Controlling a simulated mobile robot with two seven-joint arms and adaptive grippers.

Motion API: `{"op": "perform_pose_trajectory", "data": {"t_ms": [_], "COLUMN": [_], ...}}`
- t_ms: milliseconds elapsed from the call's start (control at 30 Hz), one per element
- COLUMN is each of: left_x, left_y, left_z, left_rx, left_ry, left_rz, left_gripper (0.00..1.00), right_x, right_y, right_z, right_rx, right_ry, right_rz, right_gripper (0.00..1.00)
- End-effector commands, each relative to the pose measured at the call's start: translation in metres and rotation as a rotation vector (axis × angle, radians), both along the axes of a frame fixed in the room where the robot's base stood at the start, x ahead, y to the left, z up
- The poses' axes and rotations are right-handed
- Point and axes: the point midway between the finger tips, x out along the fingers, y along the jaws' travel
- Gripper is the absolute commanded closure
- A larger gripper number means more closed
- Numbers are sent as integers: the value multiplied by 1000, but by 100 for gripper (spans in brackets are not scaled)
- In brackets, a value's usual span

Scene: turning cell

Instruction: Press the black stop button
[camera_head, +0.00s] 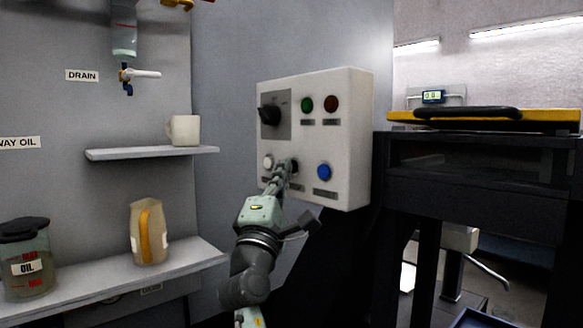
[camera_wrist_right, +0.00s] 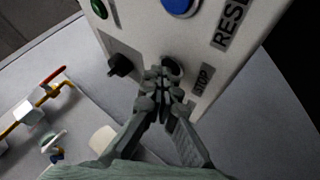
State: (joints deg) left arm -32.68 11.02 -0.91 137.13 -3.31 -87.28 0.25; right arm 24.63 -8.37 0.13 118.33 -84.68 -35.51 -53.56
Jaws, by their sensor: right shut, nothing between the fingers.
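The white control box (camera_head: 348,135) is on the grey wall. Its black stop button (camera_head: 294,167) is in the lower row, between a white button (camera_head: 268,161) and a blue button (camera_head: 324,172). In the right wrist view the black button (camera_wrist_right: 174,68) shows beside the STOP label (camera_wrist_right: 202,79), partly covered by my fingertips. My right gripper (camera_head: 285,168) is shut and empty, its tips at the black button; I cannot tell whether they touch it. The tips also show in the right wrist view (camera_wrist_right: 159,76). My left gripper is not in view.
The box also has a black rotary switch (camera_head: 269,115), a green lamp (camera_head: 306,104) and a dark red one (camera_head: 331,104). Shelves at left hold a mug (camera_head: 186,130), a jug (camera_head: 148,232) and an oil container (camera_head: 27,265). A dark bench (camera_head: 470,190) stands at right.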

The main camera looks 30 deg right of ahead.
Motion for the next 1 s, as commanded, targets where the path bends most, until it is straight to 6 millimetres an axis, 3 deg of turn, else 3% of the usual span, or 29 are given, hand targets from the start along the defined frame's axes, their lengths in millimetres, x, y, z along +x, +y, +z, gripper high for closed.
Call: {"op": "perform_pose_trajectory", "data": {"t_ms": [767, 1000], "left_x": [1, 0], "left_y": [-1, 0], "left_z": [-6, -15], "left_rx": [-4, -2], "left_ry": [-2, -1], "left_rz": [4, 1], "left_gripper": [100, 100], "right_x": [-3, -6], "right_y": [17, 37], "right_z": [0, -2], "right_rx": [1, 3], "right_ry": [0, -2], "right_rz": [-1, 1], "right_gripper": [100, 100]}}
